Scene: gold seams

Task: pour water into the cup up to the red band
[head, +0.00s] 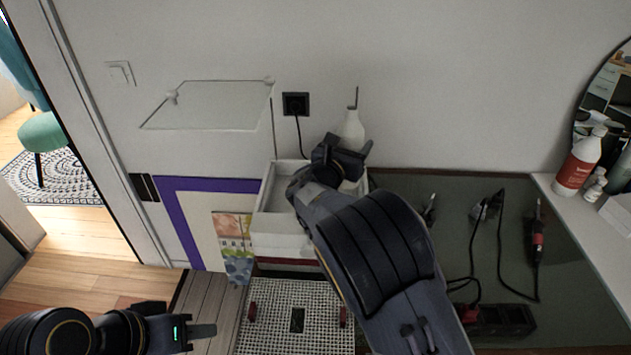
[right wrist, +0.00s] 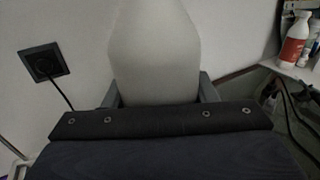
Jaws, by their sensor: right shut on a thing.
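A white bottle (head: 351,128) with a narrow, thin-tipped neck stands by the back wall. My right gripper (head: 345,160) is shut on it, and my own arm hides part of it. In the right wrist view the pale bottle (right wrist: 155,60) is upright between the two dark fingers (right wrist: 157,92); its top is cut off. I see no cup and no red band.
A white open box (head: 278,232) is below the bottle. A perforated white grid (head: 270,315) lies in front. Cables and tools (head: 490,215) lie on the dark surface at right. A red-labelled bottle (head: 577,170) stands on the right shelf. A wall socket (head: 296,104) has a cord.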

